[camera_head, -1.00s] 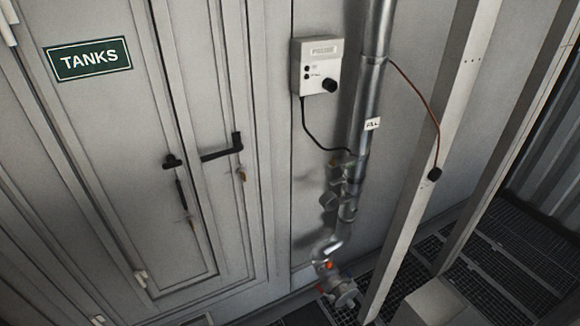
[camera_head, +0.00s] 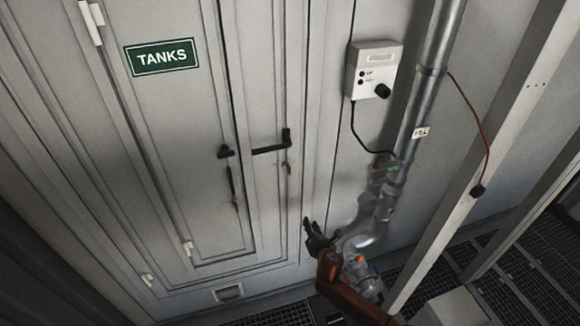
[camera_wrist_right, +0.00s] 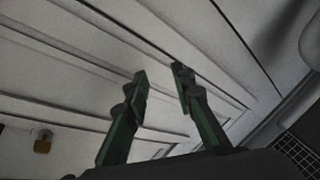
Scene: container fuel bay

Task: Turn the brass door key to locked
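The grey door with the green TANKS sign (camera_head: 162,57) carries a black lever handle (camera_head: 270,148). A small brass piece (camera_head: 289,168) hangs just below the handle's right end; it looks like the key, but its turn is too small to read. Another brass-tipped item (camera_head: 237,206) hangs lower left on a dark strap. My right gripper (camera_head: 308,228) is below and right of the handle, apart from the door. In the right wrist view its green fingers (camera_wrist_right: 160,76) are apart with nothing between them. A brass piece (camera_wrist_right: 43,146) shows at lower left there. My left gripper is out of view.
A grey control box (camera_head: 373,75) and a metal pipe (camera_head: 416,120) with a valve (camera_head: 358,270) stand right of the door, the valve close to my right arm. A post (camera_head: 500,150) stands further right. Floor grating lies below.

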